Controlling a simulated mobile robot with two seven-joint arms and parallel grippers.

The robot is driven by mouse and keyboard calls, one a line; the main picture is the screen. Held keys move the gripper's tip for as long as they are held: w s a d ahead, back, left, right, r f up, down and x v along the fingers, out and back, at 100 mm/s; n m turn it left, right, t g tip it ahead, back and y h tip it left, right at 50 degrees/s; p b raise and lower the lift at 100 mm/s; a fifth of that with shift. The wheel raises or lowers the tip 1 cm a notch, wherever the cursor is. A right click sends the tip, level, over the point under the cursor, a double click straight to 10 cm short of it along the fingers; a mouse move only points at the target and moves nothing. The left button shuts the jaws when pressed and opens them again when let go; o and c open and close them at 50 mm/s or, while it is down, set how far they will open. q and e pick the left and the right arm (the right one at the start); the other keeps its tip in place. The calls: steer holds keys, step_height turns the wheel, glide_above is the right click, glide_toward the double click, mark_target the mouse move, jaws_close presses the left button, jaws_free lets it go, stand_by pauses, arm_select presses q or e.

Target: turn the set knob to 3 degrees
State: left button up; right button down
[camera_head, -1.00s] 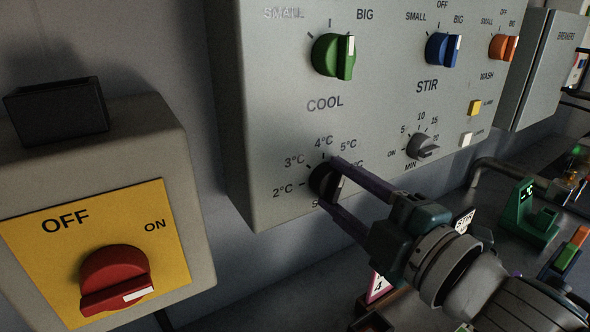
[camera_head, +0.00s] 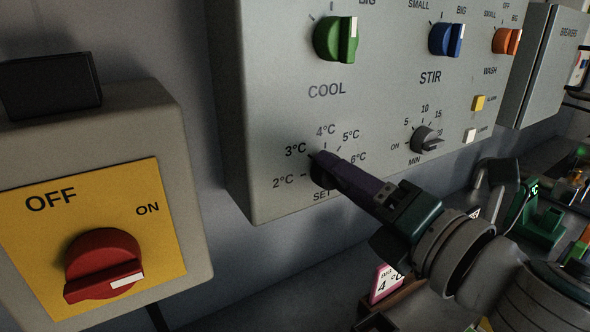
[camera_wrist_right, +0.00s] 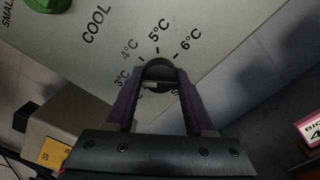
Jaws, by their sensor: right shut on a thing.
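The set knob (camera_head: 317,171) is a dark round knob at the lower left of the grey control panel, ringed by marks from 2°C to 6°C. My right gripper (camera_head: 326,163) covers most of it in the head view, so its pointer is hard to read. The 3°C mark (camera_head: 295,150) looks darker than its neighbours. In the right wrist view, the knob (camera_wrist_right: 158,70) sits between the two purple fingers of my right gripper (camera_wrist_right: 158,88), which is shut on it. My left gripper is not in view.
Green (camera_head: 336,39), blue (camera_head: 445,39) and orange (camera_head: 506,41) knobs and a grey timer knob (camera_head: 426,140) share the panel. A red switch (camera_head: 104,265) on a yellow plate stands at left. A pink-edged card (camera_head: 385,284) is below my gripper.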

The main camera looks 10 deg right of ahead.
steer(key=shift+n, duration=0.8)
steer(key=shift+c, duration=1.4)
jaws_free()
steer(key=b+v, duration=0.1)
steer(key=v, duration=0.9)
steer(key=shift+b, duration=0.4)
steer(key=shift+r, duration=0.15)
